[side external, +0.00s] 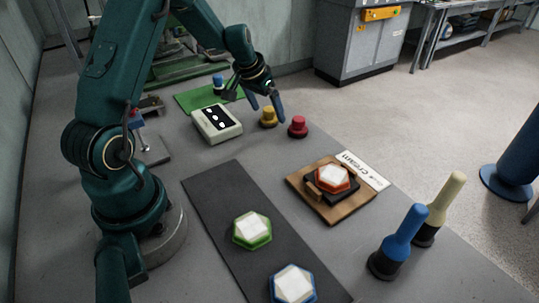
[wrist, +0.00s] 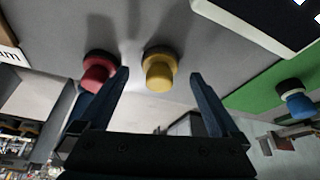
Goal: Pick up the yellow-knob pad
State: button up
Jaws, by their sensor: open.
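The yellow-knob pad (side external: 268,117) stands upright on the grey table near the far edge, just left of the red-knob pad (side external: 298,127). In the wrist view the yellow-knob pad (wrist: 159,72) shows between my two fingers, a little beyond their tips. My gripper (side external: 266,103) is open and empty, with its fingers pointing down close to the yellow pad. In the wrist view my gripper (wrist: 158,76) has its fingers wide apart, and the red-knob pad (wrist: 97,70) is beside the left fingertip. I cannot tell the exact gap to the yellow pad.
A blue-knob pad (side external: 218,84) stands on a green mat (side external: 190,100). A white box with a dark face (side external: 231,131) lies nearby. A wooden board (side external: 345,215), a dark mat (side external: 215,205) with hexagonal pieces, and blue (side external: 404,232) and cream (side external: 451,198) handled tools are nearer the camera.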

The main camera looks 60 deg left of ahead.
aim_at(264, 109)
jog(key=shift+x, duration=0.85)
jog(key=shift+c, duration=0.3)
jog(key=c, duration=1.4)
jog(key=shift+r, duration=0.1)
jog(key=shift+w+r, duration=0.1)
jog(key=shift+r, duration=0.35)
jog(key=r, duration=0.2)
jog(key=s+r, duration=0.1)
jog(key=r, duration=0.1)
jog(key=shift+a, duration=0.35)
jog(key=s+a+r, duration=0.2)
jog(key=s, duration=0.1)
jog(key=s+a+r, duration=0.4)
jog(key=s, duration=0.1)
jog(key=shift+s, duration=0.35)
jog(key=shift+c, duration=0.2)
